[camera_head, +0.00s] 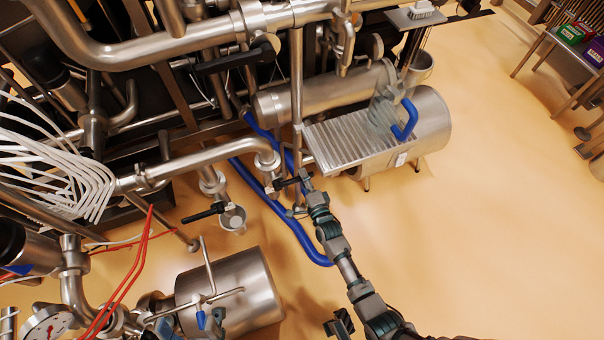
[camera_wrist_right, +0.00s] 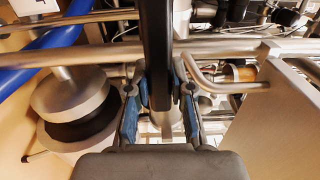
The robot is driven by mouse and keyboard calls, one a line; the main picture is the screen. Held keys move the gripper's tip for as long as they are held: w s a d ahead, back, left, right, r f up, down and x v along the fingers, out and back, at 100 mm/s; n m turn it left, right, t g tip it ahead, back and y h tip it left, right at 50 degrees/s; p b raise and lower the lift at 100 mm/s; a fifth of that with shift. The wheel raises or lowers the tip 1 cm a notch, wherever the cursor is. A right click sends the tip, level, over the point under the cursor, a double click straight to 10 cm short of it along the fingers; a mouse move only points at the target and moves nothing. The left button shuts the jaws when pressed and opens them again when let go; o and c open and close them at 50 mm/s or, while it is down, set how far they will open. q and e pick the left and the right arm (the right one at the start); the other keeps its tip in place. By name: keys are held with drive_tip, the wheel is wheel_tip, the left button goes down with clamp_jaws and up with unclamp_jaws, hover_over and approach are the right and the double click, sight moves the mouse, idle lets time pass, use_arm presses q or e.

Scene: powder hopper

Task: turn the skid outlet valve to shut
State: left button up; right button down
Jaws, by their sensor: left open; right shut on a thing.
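A valve with a black lever handle (camera_head: 287,183) sits on the steel pipework in the middle of the head view. My right gripper (camera_head: 304,180) reaches up to this handle. In the right wrist view the black handle (camera_wrist_right: 158,50) runs between the blue-padded fingers of the right gripper (camera_wrist_right: 160,108), which is shut on it. The fingers and wrist hide part of the valve body. My left gripper (camera_head: 340,326) is open at the bottom edge of the head view, empty and well away from the valve. No label naming the valve is readable.
A blue hose (camera_head: 290,222) runs on the floor beside the valve. Another black-handled valve (camera_head: 205,213) is at left. A ribbed steel shelf (camera_head: 345,139) and a horizontal tank (camera_head: 430,122) stand to the upper right. The tan floor (camera_head: 500,230) at right is clear.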

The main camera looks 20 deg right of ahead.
drive_tip(key=shift+s+f+m, duration=0.2)
drive_tip(key=shift+f+m, duration=0.4)
drive_tip(key=shift+f, duration=0.35)
drive_tip(key=shift+s+f, duration=0.1)
drive_tip(key=c, duration=1.2)
unclamp_jaws()
drive_tip(key=shift+o, duration=1)
drive_tip(key=shift+f, duration=0.2)
drive_tip(key=shift+r, duration=0.25)
